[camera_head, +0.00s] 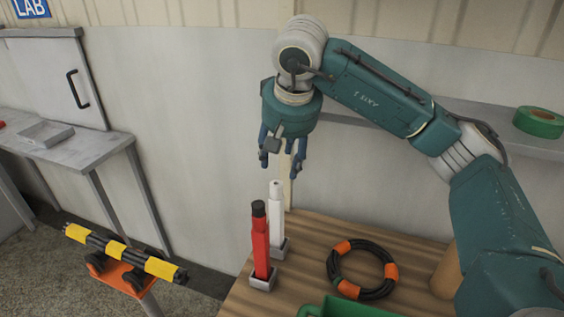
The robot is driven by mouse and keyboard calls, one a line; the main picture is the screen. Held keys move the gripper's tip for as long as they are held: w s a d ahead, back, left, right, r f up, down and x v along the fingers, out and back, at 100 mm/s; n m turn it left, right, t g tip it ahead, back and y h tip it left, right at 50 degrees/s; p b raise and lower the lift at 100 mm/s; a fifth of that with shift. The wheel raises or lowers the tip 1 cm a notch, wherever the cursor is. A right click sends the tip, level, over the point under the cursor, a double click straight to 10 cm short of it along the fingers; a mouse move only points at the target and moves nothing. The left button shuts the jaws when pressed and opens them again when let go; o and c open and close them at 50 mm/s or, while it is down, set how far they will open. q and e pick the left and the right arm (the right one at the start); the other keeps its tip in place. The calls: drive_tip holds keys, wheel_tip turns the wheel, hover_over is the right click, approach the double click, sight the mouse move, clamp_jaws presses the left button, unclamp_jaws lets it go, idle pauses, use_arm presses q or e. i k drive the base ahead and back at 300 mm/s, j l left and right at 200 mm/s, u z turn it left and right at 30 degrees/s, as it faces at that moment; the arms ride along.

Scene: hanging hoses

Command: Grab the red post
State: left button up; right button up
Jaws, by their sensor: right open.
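The red post (260,243) has a black top and stands upright in a small grey square base on the wooden table (318,240). A white post (276,212) stands just behind it and to its right, in a similar grey base. My right gripper (281,168) points down above the posts, open and empty, with its fingers spread. Its fingertips are above the top of the white post and apart from both posts. My left gripper is not in view.
A black hose coil with orange bands (331,269) lies right of the posts. A green bin (345,308) is at the front edge. A yellow-and-black bar (123,253) on an orange stand is at left. A shelf with green tape (539,121) is behind my arm.

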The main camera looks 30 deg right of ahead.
sight(260, 231)
drive_tip(key=k+j, duration=0.5)
drive_tip(key=k, duration=0.15)
drive_tip(key=k+j, duration=0.5)
drive_tip(key=k, duration=0.2)
